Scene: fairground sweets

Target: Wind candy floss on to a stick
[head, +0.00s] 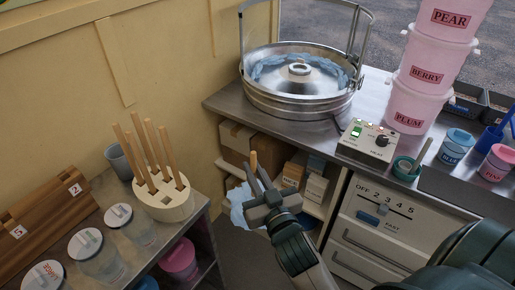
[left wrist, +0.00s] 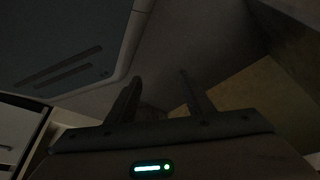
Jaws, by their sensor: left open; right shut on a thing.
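The candy floss machine, a round metal bowl (head: 255,98) with a raised handle frame, stands on the steel counter in the head view. Pale blue floss (head: 335,68) lies in a ring inside it, around the central spinner head (head: 299,69). My right gripper (head: 258,184) is shut on a wooden stick (head: 253,161), in front of and below the bowl, apart from it. A round wooden holder (head: 163,207) with several upright sticks (head: 153,150) stands at left. My left gripper (left wrist: 160,98) is open and empty in the dark left wrist view.
A control box (head: 367,141) with a green switch and black knob sits before the bowl. Pink tubs (head: 415,107) are stacked at right, near small jars (head: 456,146). Lidded jars (head: 97,258) and a wooden rack (head: 45,213) fill the left table. A floor gap separates table and counter.

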